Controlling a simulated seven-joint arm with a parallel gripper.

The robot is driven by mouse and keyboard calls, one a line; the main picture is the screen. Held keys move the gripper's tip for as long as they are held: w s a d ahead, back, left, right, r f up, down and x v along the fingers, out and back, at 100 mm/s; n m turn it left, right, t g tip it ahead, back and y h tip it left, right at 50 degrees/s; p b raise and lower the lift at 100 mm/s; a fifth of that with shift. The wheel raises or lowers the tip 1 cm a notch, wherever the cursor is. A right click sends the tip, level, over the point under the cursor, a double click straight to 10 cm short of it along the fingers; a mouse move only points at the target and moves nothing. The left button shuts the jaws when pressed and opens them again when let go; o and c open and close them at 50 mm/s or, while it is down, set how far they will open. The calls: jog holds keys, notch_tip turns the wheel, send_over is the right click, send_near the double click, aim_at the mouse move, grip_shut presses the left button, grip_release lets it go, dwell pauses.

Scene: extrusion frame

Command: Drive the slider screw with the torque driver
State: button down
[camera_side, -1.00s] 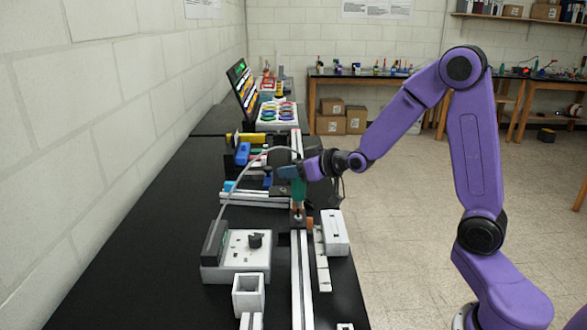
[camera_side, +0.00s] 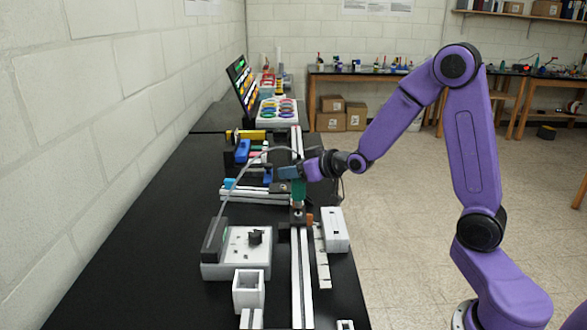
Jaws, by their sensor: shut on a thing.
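My gripper (camera_side: 294,173) is shut on the torque driver (camera_side: 299,190), a teal-green upright tool with a cable running from it to the left. The driver stands over the light aluminium extrusion rail (camera_side: 302,270). Its lower end is at a dark slider block (camera_side: 298,213) on the rail. The slider screw is hidden under the driver tip, so I cannot tell how far it is seated.
A white control box (camera_side: 240,252) with a black knob sits left of the rail. A white open square holder (camera_side: 248,291) is in front of it. A white box (camera_side: 334,230) stands right of the rail. The black bench (camera_side: 130,265) is clear at left.

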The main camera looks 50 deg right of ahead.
jog(key=shift+s+f, duration=0.1)
jog(key=shift+f, duration=0.3)
dwell(1.2)
jog(key=shift+r, duration=1.75)
jog(key=shift+r, duration=1.55)
jog(key=shift+a, duration=0.1)
